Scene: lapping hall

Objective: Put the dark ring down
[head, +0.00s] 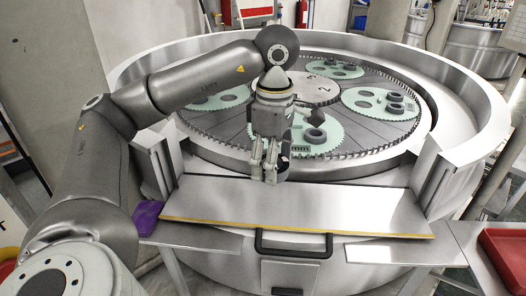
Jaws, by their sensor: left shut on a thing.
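My left gripper (270,176) points down over the steel shelf (330,205) at the front of the round lapping machine. It is shut on a dark ring (284,163), which shows only in part beside the fingers. The fingers hide the rest of the ring. I cannot tell whether the ring touches the shelf. My right gripper is not in view.
Green toothed carriers (352,104) lie on the machine's plate, with several dark rings (315,136) on them. The machine's raised rim (455,85) surrounds them. A purple cloth (147,216) lies left of the shelf, a red tray (503,247) at right. The shelf's right part is clear.

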